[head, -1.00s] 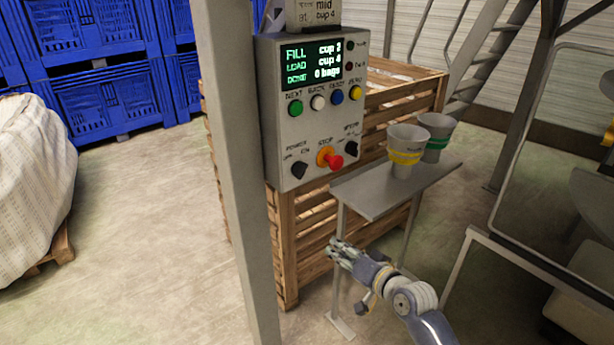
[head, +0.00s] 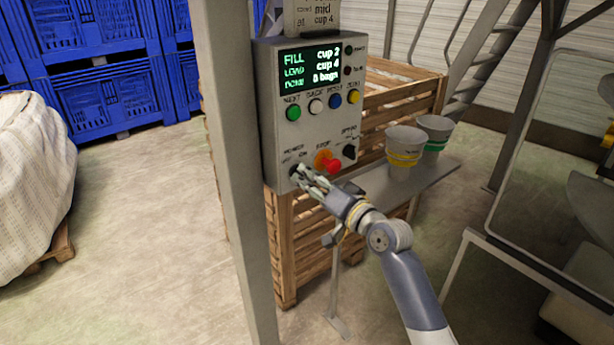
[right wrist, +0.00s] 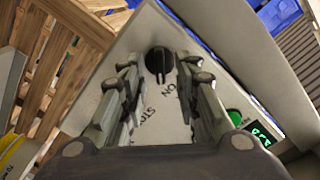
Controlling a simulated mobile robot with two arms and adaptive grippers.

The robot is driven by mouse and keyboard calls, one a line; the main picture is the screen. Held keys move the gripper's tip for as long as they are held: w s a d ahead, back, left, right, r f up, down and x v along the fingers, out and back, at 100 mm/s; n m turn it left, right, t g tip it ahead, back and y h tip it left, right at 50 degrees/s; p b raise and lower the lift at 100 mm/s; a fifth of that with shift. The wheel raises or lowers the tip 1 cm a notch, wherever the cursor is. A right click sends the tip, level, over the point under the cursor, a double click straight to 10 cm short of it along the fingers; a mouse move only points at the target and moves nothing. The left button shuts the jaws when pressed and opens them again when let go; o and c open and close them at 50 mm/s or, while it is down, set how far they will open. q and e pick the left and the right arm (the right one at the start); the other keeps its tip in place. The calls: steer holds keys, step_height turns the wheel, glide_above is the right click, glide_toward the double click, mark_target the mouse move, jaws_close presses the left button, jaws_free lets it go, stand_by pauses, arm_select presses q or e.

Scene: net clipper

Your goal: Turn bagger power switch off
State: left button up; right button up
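The grey control panel (head: 318,132) is mounted beside a grey post. Its black power switch (head: 294,171) is at the lower left and is partly covered by my right gripper (head: 304,178). In the right wrist view the black power switch (right wrist: 158,62) appears ahead, between the two fingers of my open right gripper (right wrist: 160,90). An "ON" label shows beside the knob. I cannot tell whether the fingers touch the knob. The red stop button (head: 332,166) sits just right of the switch. My left gripper is not in view.
Coloured buttons (head: 293,113) and a lit display (head: 312,68) are above the switch. The grey post (head: 232,150) stands just left of the panel. A small shelf (head: 435,174) with two cups (head: 404,147) is to the right. A wooden crate (head: 395,92) stands behind.

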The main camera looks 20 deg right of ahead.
steer(key=shift+w+a, duration=0.15)
steer(key=shift+w, duration=0.4)
jaws_close()
